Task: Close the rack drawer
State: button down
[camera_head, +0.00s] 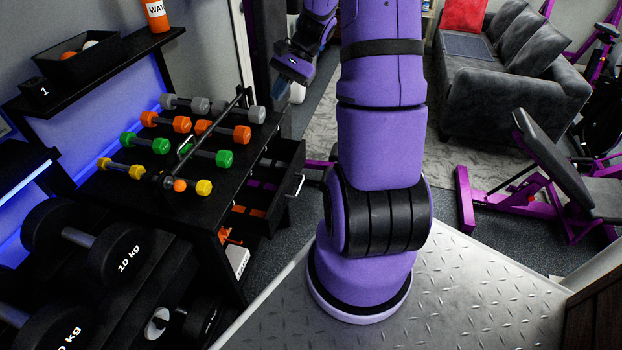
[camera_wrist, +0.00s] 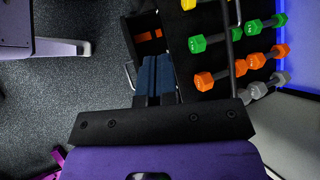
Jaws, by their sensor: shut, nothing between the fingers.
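The rack (camera_head: 225,165) is a black stand carrying coloured dumbbells. Its black drawer (camera_head: 290,150) stands pulled out from the rack's right side, with a silver bar handle (camera_head: 299,186) on its front. In the wrist view the drawer (camera_wrist: 128,30) shows above my fingers, with orange inside, and part of its handle (camera_wrist: 129,75) shows just left of them. My gripper (camera_head: 281,90) is shut and empty, near the far end of the drawer. In the wrist view its blue fingers (camera_wrist: 155,70) are together and overlap part of the drawer. Whether they touch it I cannot tell.
Dumbbells (camera_head: 210,158) lie in rows on the rack top beside a black rail. Large 10 kg dumbbells (camera_head: 105,250) stand at lower left. A purple bench (camera_head: 550,165) and a grey sofa (camera_head: 510,80) are at right. Some dark floor right of the drawer is clear.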

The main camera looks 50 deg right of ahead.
jog(key=s+d+f+m+t+y, duration=0.1)
jog(key=s+d+f+m+t, duration=0.2)
jog(key=d+f+m, duration=0.5)
jog(key=s+d+f+m+t+y, duration=0.1)
jog(key=s+d+f+t, duration=0.3)
jog(key=f, duration=0.7)
jog(key=s+d+f+m+t+h, duration=0.2)
jog(key=s+f+m+t, duration=0.15)
jog(key=f, duration=0.55)
jog(key=s+d+f+m+t+h, duration=0.25)
jog(key=f+m, duration=0.25)
jog(key=f, duration=0.4)
jog(key=x, duration=1.3)
jog(key=shift+a+g, duration=0.3)
jog(key=shift+a, duration=0.05)
jog(key=shift+y, duration=0.25)
send_over(269, 180)
jog(key=shift+s, duration=0.15)
jog(key=shift+r, duration=0.1)
jog(key=shift+w+a, duration=0.15)
jog(key=shift+w, duration=0.05)
